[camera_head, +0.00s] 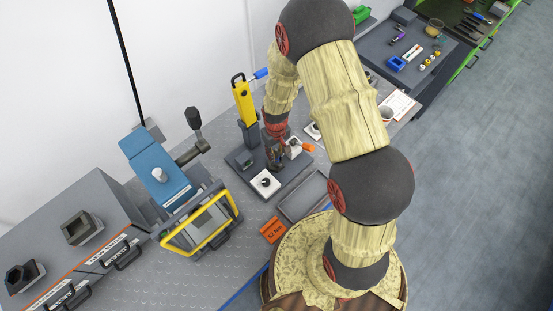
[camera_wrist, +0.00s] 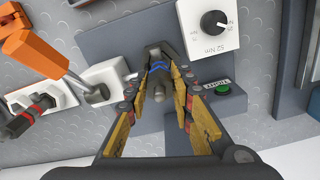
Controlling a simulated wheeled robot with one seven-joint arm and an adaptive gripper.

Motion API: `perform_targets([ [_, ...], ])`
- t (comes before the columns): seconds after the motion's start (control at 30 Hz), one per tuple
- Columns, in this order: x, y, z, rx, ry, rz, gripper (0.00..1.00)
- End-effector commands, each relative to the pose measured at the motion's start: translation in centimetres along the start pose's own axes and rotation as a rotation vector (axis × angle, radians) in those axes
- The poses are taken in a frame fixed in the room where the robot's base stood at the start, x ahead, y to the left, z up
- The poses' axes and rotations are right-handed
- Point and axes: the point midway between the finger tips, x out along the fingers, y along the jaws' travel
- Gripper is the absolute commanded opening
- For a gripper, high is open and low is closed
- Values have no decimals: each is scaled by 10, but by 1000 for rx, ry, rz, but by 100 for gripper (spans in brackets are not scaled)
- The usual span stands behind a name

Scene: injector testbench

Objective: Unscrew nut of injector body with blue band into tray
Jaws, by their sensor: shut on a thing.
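The injector body with a blue band (camera_wrist: 158,68) is dark grey, with a short grey stub facing the wrist camera. It sits between the fingers of my gripper (camera_wrist: 160,58), over the grey testbench fixture (camera_wrist: 110,45). The fingers are shut on it from both sides; whether their tips press on its nut or its body, I cannot tell. In the head view my gripper (camera_head: 275,157) points down at the fixture and largely hides the injector. The nut is not clearly distinguishable. An empty grey tray (camera_head: 303,196) lies on the bench to the right of the fixture.
A white dial (camera_wrist: 214,24) and a green button (camera_wrist: 223,89) are close to my right finger. An orange-handled lever (camera_wrist: 40,45) on a white block stands to the left. A yellow pump (camera_head: 243,102), blue machine (camera_head: 158,170) and yellow-framed guard (camera_head: 202,224) stand around the fixture.

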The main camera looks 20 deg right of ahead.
Motion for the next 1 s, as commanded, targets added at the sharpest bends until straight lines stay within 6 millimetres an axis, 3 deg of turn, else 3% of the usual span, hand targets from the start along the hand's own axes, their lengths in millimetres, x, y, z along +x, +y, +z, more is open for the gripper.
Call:
perform_targets([
  [0.7, 0, 0, 0, -876, 1, 1, 1],
  [1.0, -1, 0, 0, -929, 0, 0, 1],
])
